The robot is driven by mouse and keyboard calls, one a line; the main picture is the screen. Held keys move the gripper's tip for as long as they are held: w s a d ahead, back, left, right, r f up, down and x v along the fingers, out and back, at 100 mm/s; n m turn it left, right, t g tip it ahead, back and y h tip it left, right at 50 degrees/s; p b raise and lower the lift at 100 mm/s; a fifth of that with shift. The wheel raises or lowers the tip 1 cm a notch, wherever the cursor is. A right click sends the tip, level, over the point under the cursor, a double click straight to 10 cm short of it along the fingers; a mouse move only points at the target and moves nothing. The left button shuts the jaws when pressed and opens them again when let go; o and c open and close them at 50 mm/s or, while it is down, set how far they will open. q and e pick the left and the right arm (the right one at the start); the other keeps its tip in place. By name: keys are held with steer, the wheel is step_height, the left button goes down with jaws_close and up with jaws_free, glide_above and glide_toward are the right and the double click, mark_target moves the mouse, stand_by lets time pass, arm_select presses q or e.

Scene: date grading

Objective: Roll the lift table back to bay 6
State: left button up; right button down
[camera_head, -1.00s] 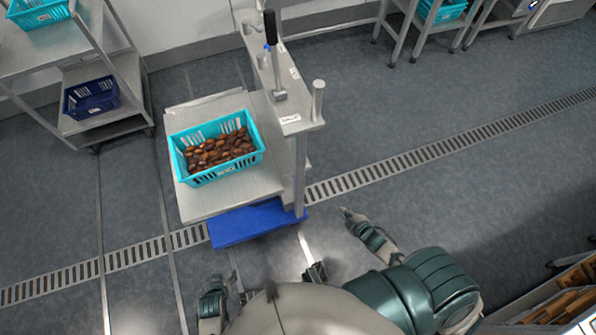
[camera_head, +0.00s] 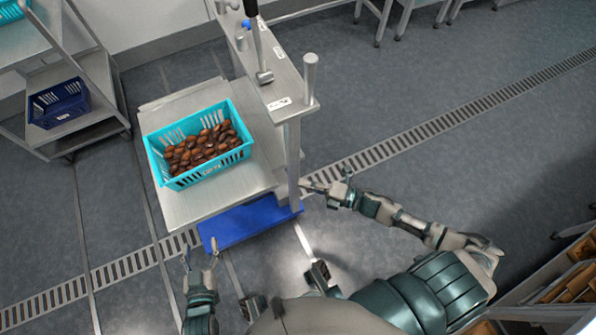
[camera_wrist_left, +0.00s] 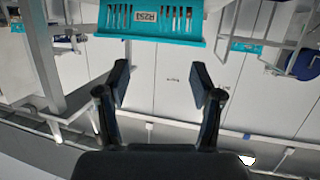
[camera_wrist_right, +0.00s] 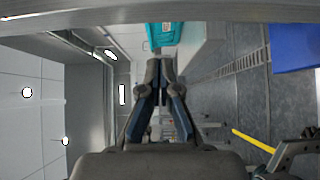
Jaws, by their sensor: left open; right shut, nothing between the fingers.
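The lift table (camera_head: 190,207) has a steel top, a blue base part (camera_head: 245,222) and a tall steel column side (camera_head: 292,165) on its right. A teal crate (camera_head: 215,177) of brown dates sits on its top; it also shows in the left wrist view (camera_wrist_left: 150,30). My left gripper (camera_head: 200,262) is open and empty, in front of the table's near left edge. My right gripper (camera_head: 318,188) is shut and empty, just right of the column's lower part; I cannot tell whether it touches. No bay number is readable.
A steel rack (camera_head: 95,75) with a dark blue crate (camera_head: 58,103) stands at the left. A drain grate (camera_head: 425,132) crosses the floor, and floor strips run front to back. Wooden boxes (camera_head: 575,275) stand at the lower right. Open floor lies right of the table.

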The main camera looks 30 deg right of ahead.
arm_select(q)
steer(key=r, duration=0.1)
steer(key=r+t, duration=0.1)
steer(key=w+d+r+t+b, duration=0.1)
steer(key=shift+h, duration=0.4)
arm_select(e)
steer(key=w, duration=0.4)
steer(key=shift+w+a, duration=0.1)
steer(key=shift+w, duration=0.05)
arm_select(q)
steer(key=shift+w+a, duration=0.1)
arm_select(e)
steer(key=shift+w+a, duration=0.1)
